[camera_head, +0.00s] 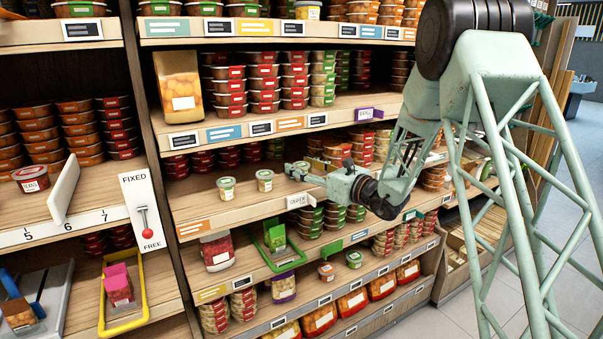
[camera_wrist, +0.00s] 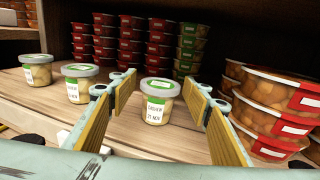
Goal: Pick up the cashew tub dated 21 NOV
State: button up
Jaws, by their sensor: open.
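A small clear cashew tub (camera_wrist: 157,108) with a pale lid and a white and green label reading CASHEW, 21 NOV stands upright on the wooden shelf. In the wrist view it sits in the gap of my gripper (camera_wrist: 162,83), with space on both sides; neither finger appears to touch it. My gripper (camera_head: 297,170) is open and reaches in from the right at the middle shelf. Two similar tubs, one (camera_wrist: 79,86) nearer and one (camera_wrist: 37,71) farther left, stand outside the left finger. Their dates are too small to read.
Stacked red-labelled containers (camera_wrist: 270,110) stand close to the right of my gripper. More red and green stacks (camera_wrist: 145,45) fill the shelf behind. A CASHEW tag (camera_head: 299,200) is on the shelf's front edge. Bare shelf (camera_head: 205,212) lies left of the tubs.

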aim_at(302, 164)
jog(key=shift+c, duration=0.7)
jog(key=c, duration=0.7)
jog(key=shift+c, duration=0.2)
jog(key=shift+r, duration=0.1)
jog(key=shift+r+p, duration=0.55)
jog(key=shift+r, duration=1.05)
jog(key=shift+s+d+r, duration=0.15)
jog(key=s+d+p, duration=0.1)
jog(key=s+d, duration=0.3)
jog(key=s, duration=0.2)
jog(key=s+d+r, duration=0.1)
jog(key=s+d, duration=0.2)
jog(key=s, duration=0.4)
jog(key=shift+s+d+r+p, duration=0.2)
jog(key=shift+s+d+p, duration=0.1)
jog(key=shift+d+p, duration=0.1)
